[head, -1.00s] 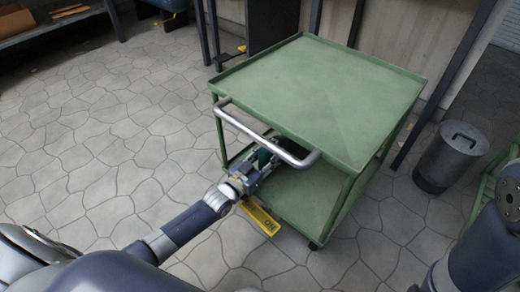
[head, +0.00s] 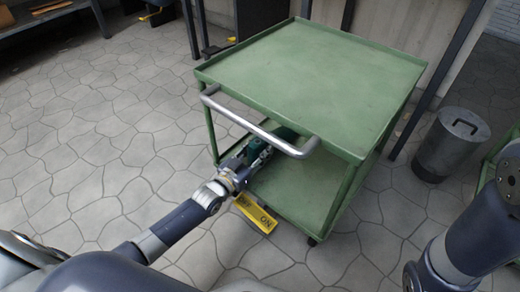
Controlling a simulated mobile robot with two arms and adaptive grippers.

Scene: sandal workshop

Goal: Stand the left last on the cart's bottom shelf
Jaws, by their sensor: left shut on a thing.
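The green cart (head: 310,68) stands in front of me with its empty top shelf and a metal push handle on the near left side. Its bottom shelf (head: 300,193) shows bare at the front right. My left gripper (head: 262,150) reaches in under the handle, between the two shelves, and is shut on a dark green thing, likely the left last (head: 285,132). The top shelf and handle hide most of that thing, so I cannot tell whether it touches the bottom shelf or stands upright. My right gripper is out of view; only part of that arm shows at the right.
A grey lidded bin (head: 450,145) stands right of the cart. Another green frame (head: 497,160) is at the right edge. Paved floor at the left is clear.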

